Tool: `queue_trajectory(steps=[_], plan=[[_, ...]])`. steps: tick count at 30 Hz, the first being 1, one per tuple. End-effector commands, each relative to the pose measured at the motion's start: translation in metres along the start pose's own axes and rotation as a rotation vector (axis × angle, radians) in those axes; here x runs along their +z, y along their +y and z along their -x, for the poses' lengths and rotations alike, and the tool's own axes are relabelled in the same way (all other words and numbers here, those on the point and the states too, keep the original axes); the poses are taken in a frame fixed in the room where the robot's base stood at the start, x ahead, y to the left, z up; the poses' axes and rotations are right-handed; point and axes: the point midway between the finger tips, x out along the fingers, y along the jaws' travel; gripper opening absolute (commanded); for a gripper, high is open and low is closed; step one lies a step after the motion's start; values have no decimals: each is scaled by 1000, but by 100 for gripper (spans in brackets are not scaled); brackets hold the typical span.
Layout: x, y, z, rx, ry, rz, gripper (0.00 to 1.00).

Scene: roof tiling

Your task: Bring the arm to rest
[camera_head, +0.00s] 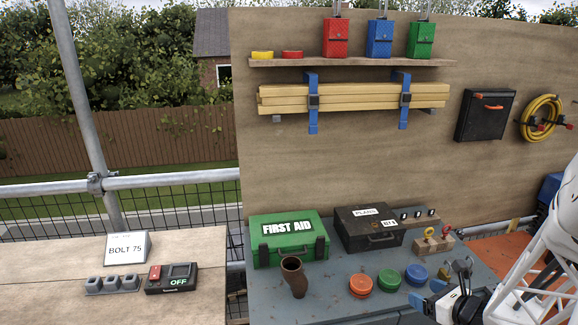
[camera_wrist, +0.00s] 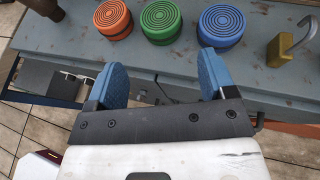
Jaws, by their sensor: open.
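My gripper (camera_wrist: 160,82) is in the lower part of the wrist view, with its two blue fingers spread wide apart and nothing between them. It hangs by the front edge of the grey bench (camera_wrist: 200,75). Beyond its fingertips, an orange (camera_wrist: 113,19), a green (camera_wrist: 161,22) and a blue (camera_wrist: 221,25) round button stand in a row on the bench. In the head view my arm comes in from the lower right, and part of my gripper (camera_head: 428,303) shows just right of the blue button (camera_head: 416,274).
A brown pipe piece (camera_head: 293,276), a green first aid box (camera_head: 289,238) and a black case (camera_head: 370,228) stand on the bench. A padlock (camera_wrist: 289,45) is right of the buttons. A wooden table (camera_head: 60,270) with a BOLT 75 sign (camera_head: 127,247) is at left.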

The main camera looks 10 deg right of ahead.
Motion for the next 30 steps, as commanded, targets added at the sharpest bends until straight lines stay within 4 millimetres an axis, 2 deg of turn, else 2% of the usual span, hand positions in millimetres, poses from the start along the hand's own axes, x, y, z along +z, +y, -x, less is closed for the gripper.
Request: queue_trajectory(steps=[8,13,16,20,23,30], plan=[[11,-15,-19,35,63,155,77],[30,-26,-43,97,138,379,77],[46,-23,-57,151,173,522,77],[67,-5,-69,237,199,687,77],[83,17,-73,311,208,802,77],[117,81,-68,501,210,1068,77]])
